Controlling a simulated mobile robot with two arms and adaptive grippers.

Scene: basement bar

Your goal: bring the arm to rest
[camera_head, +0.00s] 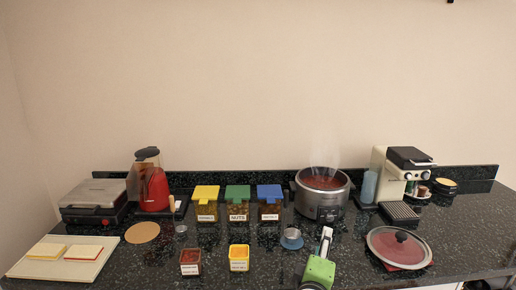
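Neither gripper shows clearly in the head view. A green body with a pale upright bar (320,270) is at the front edge, right of centre, with a dark round part cut off by the picture's bottom. I cannot tell whether it is a tool on the counter or something else. White and dark shapes at the bottom right edge are cut off, and I cannot tell what they are.
A dark speckled counter (215,262) holds a grill (93,200), red blender (152,185), lidded jars (237,205), small containers (239,258), steaming pot (322,195), coffee machine (397,175), glass lid (398,247) and cutting board (62,270). The wall above is bare.

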